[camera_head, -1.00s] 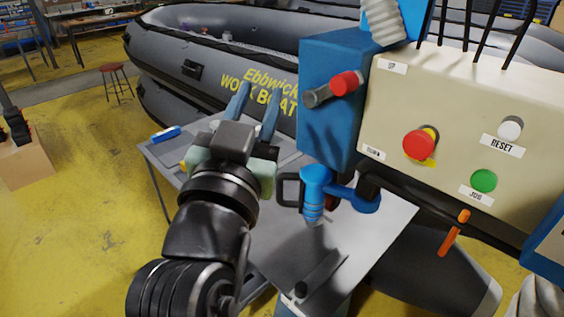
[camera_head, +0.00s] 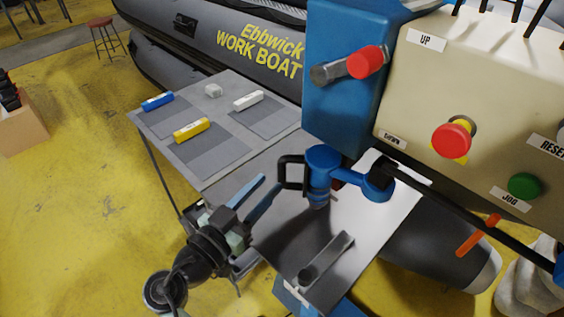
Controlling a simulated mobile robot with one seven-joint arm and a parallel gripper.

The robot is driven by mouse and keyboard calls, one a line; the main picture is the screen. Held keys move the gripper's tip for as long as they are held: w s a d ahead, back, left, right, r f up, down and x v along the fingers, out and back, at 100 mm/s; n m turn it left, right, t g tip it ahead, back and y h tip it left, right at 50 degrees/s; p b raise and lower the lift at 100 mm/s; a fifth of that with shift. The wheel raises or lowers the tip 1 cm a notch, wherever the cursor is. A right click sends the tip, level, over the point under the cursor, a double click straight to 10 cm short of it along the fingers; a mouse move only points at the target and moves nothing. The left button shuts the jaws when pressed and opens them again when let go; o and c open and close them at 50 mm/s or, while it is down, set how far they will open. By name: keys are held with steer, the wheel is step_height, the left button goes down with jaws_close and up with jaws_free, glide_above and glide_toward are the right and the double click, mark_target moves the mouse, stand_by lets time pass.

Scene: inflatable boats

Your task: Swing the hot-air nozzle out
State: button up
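The hot-air nozzle (camera_head: 320,172) is a blue upright cylinder over the grey bench, joined by a short blue arm to a round blue pivot (camera_head: 379,186) under the machine. A black loop handle (camera_head: 288,172) sticks out from its left side. My gripper (camera_head: 269,185), with two blue fingers, is left of and below the handle in the picture, pointing up and right. The fingers are apart with nothing between them. A small gap shows between the fingertips and the handle. The nozzle's lower end is partly in shadow.
The cream control panel (camera_head: 480,110) with its buttons and the blue housing (camera_head: 345,110) with a red-ended lever (camera_head: 362,64) overhang the bench. Blue, white and yellow sticks lie on the bench (camera_head: 215,88) at the back left. A dark bar (camera_head: 328,258) lies at its front.

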mark_target(279, 172)
steer(key=p+x, duration=0.1)
steer(key=x, duration=0.5)
steer(key=shift+w+d, duration=0.15)
steer(key=shift+w, duration=0.05)
jaws_close()
stand_by(1.2)
